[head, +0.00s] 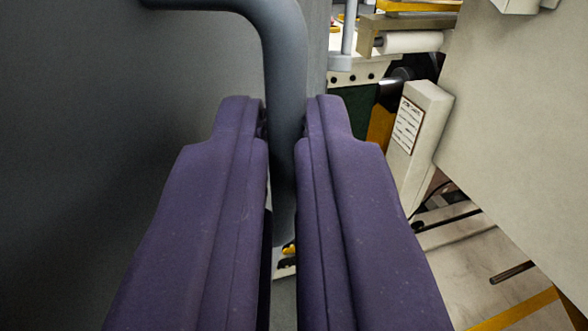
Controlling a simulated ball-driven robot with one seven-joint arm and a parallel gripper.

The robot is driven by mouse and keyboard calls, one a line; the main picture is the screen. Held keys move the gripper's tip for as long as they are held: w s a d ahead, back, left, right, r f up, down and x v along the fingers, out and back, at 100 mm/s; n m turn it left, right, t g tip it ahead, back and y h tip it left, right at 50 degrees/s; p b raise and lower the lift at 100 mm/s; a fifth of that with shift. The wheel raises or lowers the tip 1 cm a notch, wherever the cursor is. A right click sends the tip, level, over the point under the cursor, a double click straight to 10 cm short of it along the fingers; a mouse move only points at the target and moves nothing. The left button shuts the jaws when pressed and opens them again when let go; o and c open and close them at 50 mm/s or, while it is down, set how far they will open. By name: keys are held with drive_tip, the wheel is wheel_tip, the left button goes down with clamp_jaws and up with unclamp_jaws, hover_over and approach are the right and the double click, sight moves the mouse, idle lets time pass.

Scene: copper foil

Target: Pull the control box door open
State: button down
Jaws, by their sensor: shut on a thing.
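My gripper (285,115) has two purple fingers reaching up the middle of the head view. They are shut on the grey bar handle (284,45), one finger on each side of its upright part. The handle bends to the left at its top, and the gripper hides part of its lower length. The dark grey door (90,120) fills the left side, behind the handle. Its right edge runs just right of the handle. The hinge and the rest of the box are not in view, so I cannot tell how far the door stands open.
Right of the door edge, machinery shows with a white roller (412,42) and a pale box with a label (425,112). A large beige panel (530,120) stands at the right. Pale floor with a yellow stripe (515,312) lies at the lower right.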

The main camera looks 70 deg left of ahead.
drive_tip(key=shift+a+r, duration=0.1)
drive_tip(key=c, duration=1.2)
unclamp_jaws()
drive_tip(key=shift+a, duration=0.25)
drive_tip(key=b+v, duration=0.2)
drive_tip(key=v, duration=0.5)
drive_tip(key=shift+d, duration=0.35)
